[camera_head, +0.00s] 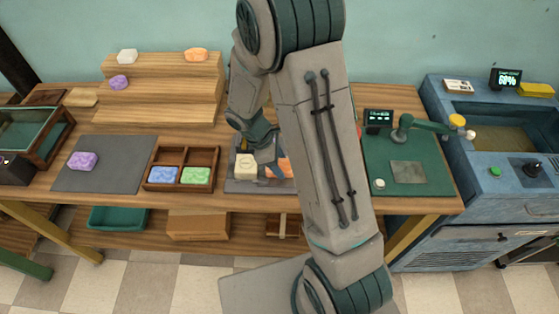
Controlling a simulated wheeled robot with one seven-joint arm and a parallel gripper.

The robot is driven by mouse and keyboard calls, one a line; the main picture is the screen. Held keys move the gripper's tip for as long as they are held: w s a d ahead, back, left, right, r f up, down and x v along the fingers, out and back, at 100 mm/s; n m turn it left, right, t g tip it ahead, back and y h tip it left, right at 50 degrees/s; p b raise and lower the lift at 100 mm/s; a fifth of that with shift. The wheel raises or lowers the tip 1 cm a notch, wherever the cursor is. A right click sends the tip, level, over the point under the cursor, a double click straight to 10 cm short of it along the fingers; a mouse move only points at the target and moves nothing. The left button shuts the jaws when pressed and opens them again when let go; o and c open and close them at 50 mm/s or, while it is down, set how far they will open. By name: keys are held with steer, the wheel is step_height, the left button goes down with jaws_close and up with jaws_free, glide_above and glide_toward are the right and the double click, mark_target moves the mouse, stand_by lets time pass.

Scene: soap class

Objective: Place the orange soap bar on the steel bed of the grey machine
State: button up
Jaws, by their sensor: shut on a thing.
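An orange soap bar (286,167) shows in part at the left edge of my arm, above the grey machine's bed. My gripper (267,150) points down there and is shut on this bar. My arm hides much of the bar and part of the fingers, so the exact grip is unclear. The grey machine (238,185) stands mid-table, its right side behind my arm. A cream block (246,167) with a round mark sits at its left. Whether the orange bar touches the steel bed cannot be told.
Another orange bar (196,55) lies on the wooden stepped shelf (160,88). A divided wooden tray (182,157) with blue and green bars stands left of the machine. A grey mat (110,175) holds a purple bar. A green machine (385,175) stands to the right.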

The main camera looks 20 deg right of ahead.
steer(key=shift+f, duration=0.1)
steer(key=shift+f, duration=0.15)
steer(key=o, duration=1.1)
steer(key=shift+r, duration=0.2)
steer(key=v, duration=1.1)
steer(key=s+d+r+m+t+y, duration=0.2)
steer(key=s+r+m, duration=0.4)
steer(key=s+m, duration=0.1)
steer(key=s+d+r+m+t+y, duration=0.2)
steer(key=s+r+m+t, duration=0.1)
steer(key=s+r+m, duration=0.2)
steer(key=shift+s+d+r+m+b, duration=0.2)
steer(key=shift+s+r+m+b, duration=0.2)
steer(key=shift+s+m, duration=1.15)
